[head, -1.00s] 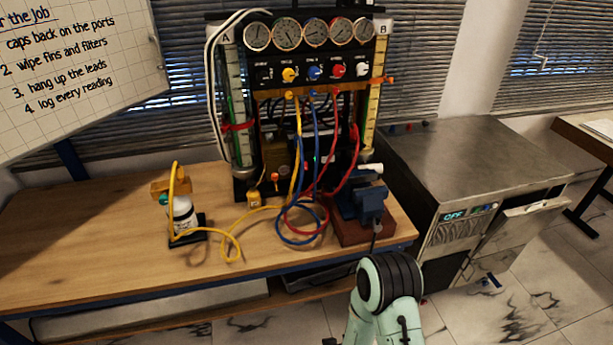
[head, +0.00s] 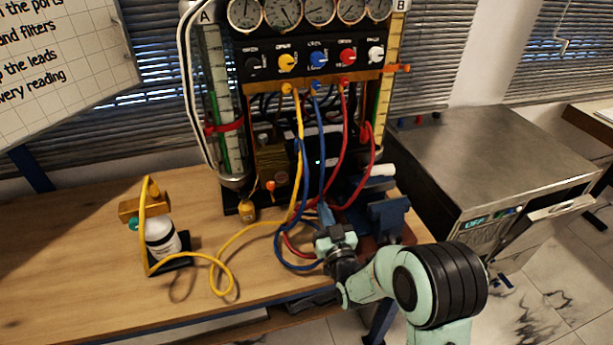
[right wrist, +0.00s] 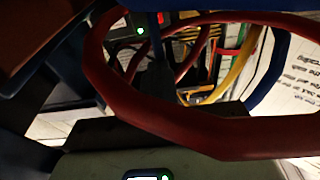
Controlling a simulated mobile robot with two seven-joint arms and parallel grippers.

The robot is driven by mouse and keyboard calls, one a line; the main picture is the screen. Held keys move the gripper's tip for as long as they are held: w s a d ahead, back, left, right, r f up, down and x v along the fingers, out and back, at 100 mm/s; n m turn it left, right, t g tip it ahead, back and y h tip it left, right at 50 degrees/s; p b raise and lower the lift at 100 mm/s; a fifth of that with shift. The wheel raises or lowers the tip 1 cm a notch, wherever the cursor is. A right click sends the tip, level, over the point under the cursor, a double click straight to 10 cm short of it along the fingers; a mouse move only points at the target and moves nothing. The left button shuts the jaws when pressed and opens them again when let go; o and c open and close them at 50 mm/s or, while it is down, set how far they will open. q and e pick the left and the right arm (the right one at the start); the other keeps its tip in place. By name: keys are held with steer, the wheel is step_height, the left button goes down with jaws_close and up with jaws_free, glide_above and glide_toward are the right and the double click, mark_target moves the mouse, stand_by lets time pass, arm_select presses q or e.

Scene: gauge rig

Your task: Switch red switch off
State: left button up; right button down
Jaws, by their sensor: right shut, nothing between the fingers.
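A red lit patch (right wrist: 166,17), which may be the red switch, shows beside a green light at the top of the right wrist view. Its on or off position is too small to tell. In the head view the small green light (head: 319,161) shows low on the rig behind the hoses, but I cannot make out the red switch there. My right gripper (head: 325,213) is shut and empty, in front of the rig among the hoses. In the right wrist view a red hose (right wrist: 100,70) loops close before the camera. My left gripper is not in view.
Yellow, blue and red hoses hang from the gauge panel (head: 265,66) and coil on the bench (head: 80,270). A white bottle (head: 161,238) stands to the left. A blue vise (head: 388,215) stands right of my gripper. A metal cabinet (head: 480,150) is further right.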

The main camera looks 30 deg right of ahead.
steer(key=shift+s, duration=0.15)
steer(key=p, duration=0.2)
glide_toward(306, 172)
step_height(306, 172, up, 3)
steer(key=w, duration=0.3)
steer(key=w+d+f, duration=0.1)
steer(key=w, duration=0.1)
steer(key=shift+f, duration=0.2)
steer(key=shift+w+f, duration=0.25)
steer(key=shift+w, duration=0.05)
steer(key=shift+d, duration=0.1)
steer(key=shift+f, duration=0.1)
